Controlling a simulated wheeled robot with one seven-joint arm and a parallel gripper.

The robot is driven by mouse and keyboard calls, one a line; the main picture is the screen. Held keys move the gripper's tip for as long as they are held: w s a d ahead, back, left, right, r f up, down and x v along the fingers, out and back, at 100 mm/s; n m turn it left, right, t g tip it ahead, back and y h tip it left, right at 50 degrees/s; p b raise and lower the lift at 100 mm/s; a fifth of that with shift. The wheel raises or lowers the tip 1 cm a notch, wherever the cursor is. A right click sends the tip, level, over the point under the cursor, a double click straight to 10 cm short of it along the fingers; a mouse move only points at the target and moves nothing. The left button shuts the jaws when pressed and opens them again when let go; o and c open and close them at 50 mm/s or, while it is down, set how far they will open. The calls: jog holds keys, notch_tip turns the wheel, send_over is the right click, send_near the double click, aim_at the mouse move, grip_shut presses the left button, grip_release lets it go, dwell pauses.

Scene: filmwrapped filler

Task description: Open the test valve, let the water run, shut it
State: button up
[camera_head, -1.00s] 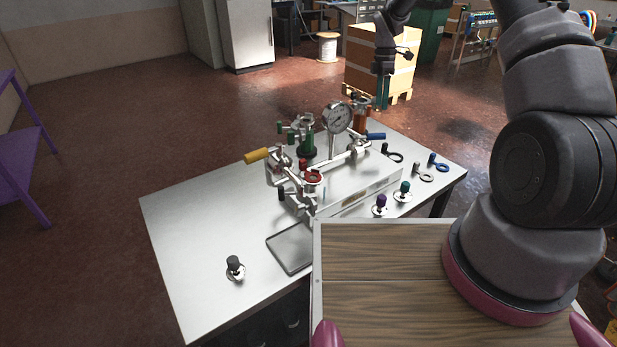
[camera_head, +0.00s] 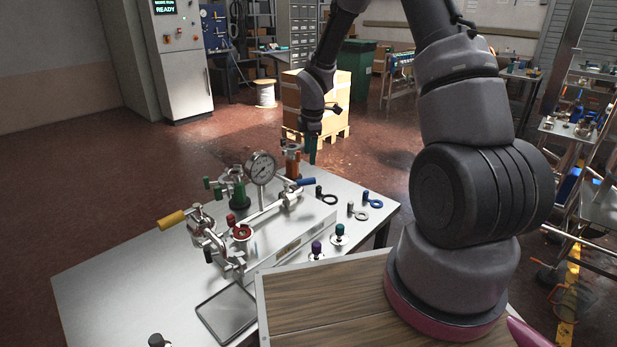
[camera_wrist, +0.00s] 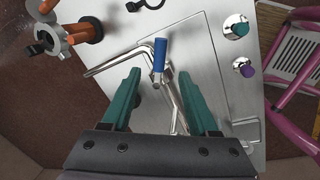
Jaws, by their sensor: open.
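A metal pipe assembly with a dial gauge (camera_head: 261,168) stands on the steel bench. It carries a blue-handled lever (camera_head: 306,181), a yellow-handled lever (camera_head: 171,220), a red handwheel (camera_head: 242,232), and green (camera_head: 238,190) and orange (camera_head: 293,166) fittings. I cannot tell which is the test valve. No running water shows. My gripper (camera_head: 311,151) hangs above the back right of the assembly, near the blue lever. In the wrist view, its teal fingers (camera_wrist: 160,102) are apart and empty, with the blue handle (camera_wrist: 160,54) just ahead of the gap. I see no contact.
A shallow grey tray (camera_head: 227,313) lies at the bench front. Purple (camera_head: 316,250) and teal (camera_head: 339,233) knobs, and ringed black, grey and blue pieces, lie to the right. A wood-topped surface (camera_head: 325,295) is in front. The bench's left part (camera_head: 120,280) is mostly clear.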

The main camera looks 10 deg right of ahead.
aim_at(308, 179)
jog(key=f, duration=0.3)
jog(key=w+f, duration=0.1)
jog(key=f, duration=0.3)
jog(key=w+f, duration=0.1)
jog(key=f, duration=0.2)
jog(key=shift+a+f, duration=0.1)
jog(key=shift+f, duration=0.2)
grip_shut()
dwell(1.0)
